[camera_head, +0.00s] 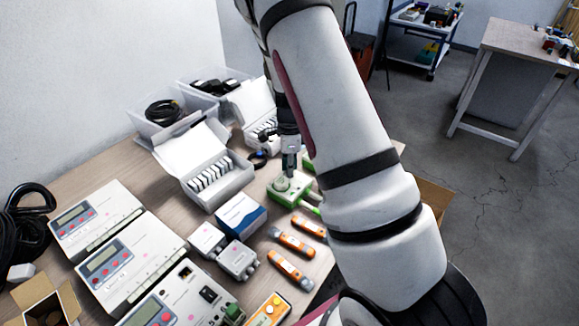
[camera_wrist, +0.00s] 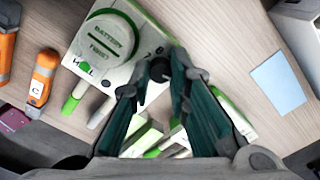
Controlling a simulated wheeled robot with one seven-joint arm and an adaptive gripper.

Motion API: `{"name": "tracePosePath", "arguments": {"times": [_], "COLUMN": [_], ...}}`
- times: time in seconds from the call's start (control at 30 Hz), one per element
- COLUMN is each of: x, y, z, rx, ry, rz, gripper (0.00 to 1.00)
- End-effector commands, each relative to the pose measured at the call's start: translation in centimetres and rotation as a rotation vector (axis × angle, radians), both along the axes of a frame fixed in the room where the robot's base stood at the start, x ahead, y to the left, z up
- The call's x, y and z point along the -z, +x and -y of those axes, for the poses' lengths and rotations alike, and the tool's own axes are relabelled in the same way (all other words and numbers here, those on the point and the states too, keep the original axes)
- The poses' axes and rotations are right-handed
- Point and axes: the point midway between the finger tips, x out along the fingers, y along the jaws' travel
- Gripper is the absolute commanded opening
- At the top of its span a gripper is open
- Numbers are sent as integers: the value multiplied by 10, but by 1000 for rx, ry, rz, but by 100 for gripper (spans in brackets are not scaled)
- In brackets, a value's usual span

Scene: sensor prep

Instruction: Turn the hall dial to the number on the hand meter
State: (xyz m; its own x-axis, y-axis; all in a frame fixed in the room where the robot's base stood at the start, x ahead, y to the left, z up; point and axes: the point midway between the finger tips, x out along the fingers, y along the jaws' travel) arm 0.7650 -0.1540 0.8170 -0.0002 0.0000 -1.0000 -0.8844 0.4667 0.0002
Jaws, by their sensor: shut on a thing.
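A white and green box (camera_head: 292,186) marked "HALL" stands near the table's far right edge. In the wrist view the box (camera_wrist: 118,50) carries a large round grey-green part with raised lettering. My gripper (camera_wrist: 162,72) points down at the box's edge, its fingers shut on a small dark knob (camera_wrist: 159,70), which I take for the hall dial. In the head view my gripper (camera_head: 290,165) is over the box. Several orange hand-held devices (camera_head: 290,268) lie nearby; I cannot tell which is the hand meter or read a number.
White units with displays (camera_head: 98,218) fill the left of the table. An open white case (camera_head: 206,170), a clear bin with cables (camera_head: 160,118) and a blue-and-white box (camera_head: 240,217) stand close by. A blue card (camera_wrist: 278,83) lies on bare wood in the wrist view.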

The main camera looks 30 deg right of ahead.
Motion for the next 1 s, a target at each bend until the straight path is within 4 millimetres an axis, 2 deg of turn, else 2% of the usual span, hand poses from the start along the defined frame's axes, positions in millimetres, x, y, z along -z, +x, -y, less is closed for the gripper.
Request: {"name": "tracePosePath", "arguments": {"times": [0.4,1.0], "x": [0,0], "y": [0,0], "z": [0,0], "rx": [246,304], "ry": [0,0], "rz": [0,0], "gripper": [0,0]}}
